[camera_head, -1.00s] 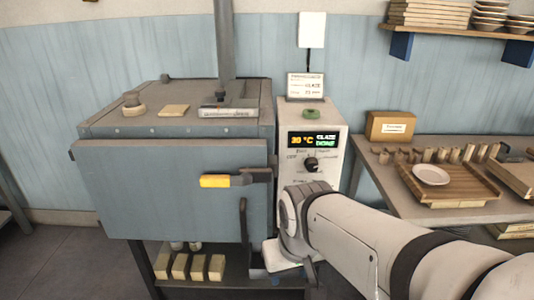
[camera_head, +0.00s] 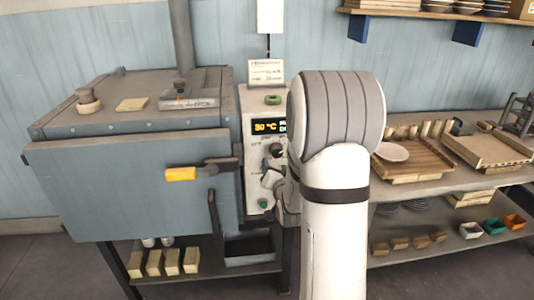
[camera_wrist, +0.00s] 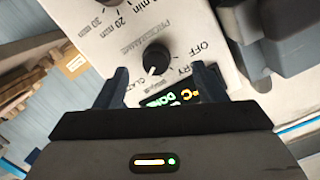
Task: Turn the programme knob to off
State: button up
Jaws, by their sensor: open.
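The programme knob (camera_wrist: 156,60) is a round black knob with a white mark on the light control panel (camera_wrist: 108,42). In the wrist view the panel appears roughly upside down, and the mark points downward, towards the GLAZE side and away from the OFF label (camera_wrist: 201,48) at the right. My gripper (camera_wrist: 160,76) is open, one finger either side below the knob, apart from it and empty. The knob also shows in the head view (camera_head: 276,150), left of my arm, which hides part of the panel. The display (camera_head: 268,126) reads 30 °C.
A green button (camera_head: 262,203) is low on the panel. A dark block (camera_wrist: 285,35) is close at right in the wrist view. A bench with a wooden tray (camera_head: 428,160) is at right.

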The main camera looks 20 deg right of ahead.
aim_at(277, 154)
jog(key=shift+m+t+h, duration=0.3)
jog(key=shift+m+t, duration=0.1)
jog(key=shift+t, duration=0.2)
jog(key=p+x, duration=0.1)
jog(key=x, duration=0.3)
jog(key=d+p+x, duration=0.1)
jog(key=x, duration=0.3)
jog(key=shift+d, duration=0.1)
jog(key=shift+c, duration=0.5)
